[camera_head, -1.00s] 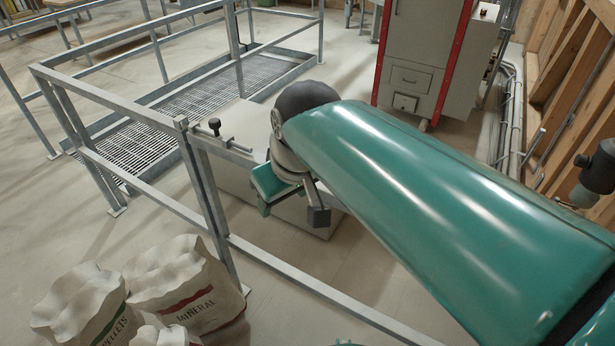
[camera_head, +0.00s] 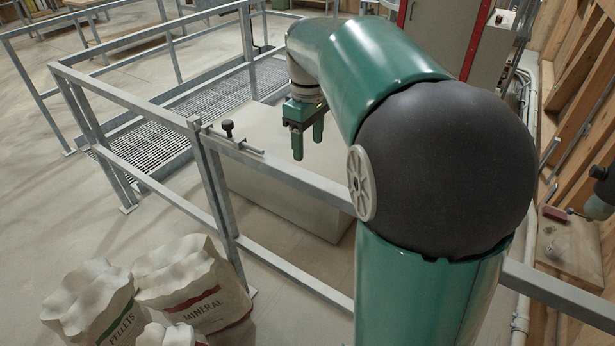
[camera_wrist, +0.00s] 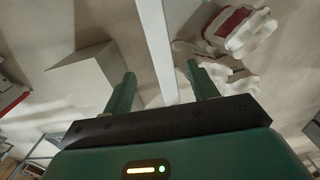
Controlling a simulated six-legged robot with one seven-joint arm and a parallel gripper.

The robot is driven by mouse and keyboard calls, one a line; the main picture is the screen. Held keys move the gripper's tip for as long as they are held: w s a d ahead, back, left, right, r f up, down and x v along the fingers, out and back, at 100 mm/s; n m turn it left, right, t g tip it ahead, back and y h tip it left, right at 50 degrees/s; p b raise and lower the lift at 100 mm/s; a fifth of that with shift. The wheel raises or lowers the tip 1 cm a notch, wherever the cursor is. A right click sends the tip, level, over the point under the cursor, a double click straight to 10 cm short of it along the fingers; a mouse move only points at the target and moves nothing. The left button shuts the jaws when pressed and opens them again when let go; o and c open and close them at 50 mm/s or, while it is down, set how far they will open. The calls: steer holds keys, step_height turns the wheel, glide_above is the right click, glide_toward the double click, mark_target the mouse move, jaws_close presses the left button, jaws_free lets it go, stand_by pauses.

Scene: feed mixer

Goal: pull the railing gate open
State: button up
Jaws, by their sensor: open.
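The grey metal railing gate (camera_head: 285,172) runs from a post (camera_head: 212,180) at the left of the head view toward the lower right, partly hidden behind my arm. It appears closed in line with the post. A slide latch with a black knob (camera_head: 228,128) sits on its top rail near the post. My gripper (camera_head: 308,138) is open and empty, fingers pointing down, to the right of the latch and on the far side of the top rail in the picture. In the wrist view, a grey rail (camera_wrist: 158,45) shows between my open fingers (camera_wrist: 160,76); its exact distance is unclear.
A pale box (camera_head: 265,185) stands on the floor behind the gate. Mineral and pellets sacks (camera_head: 195,285) stand in front at the lower left. A grated platform (camera_head: 165,130) with railings is at the left. A grey cabinet with red edges (camera_head: 440,35) stands behind.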

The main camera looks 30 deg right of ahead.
mark_target(308, 176)
step_height(308, 176, down, 11)
stand_by(0.3)
jaws_close()
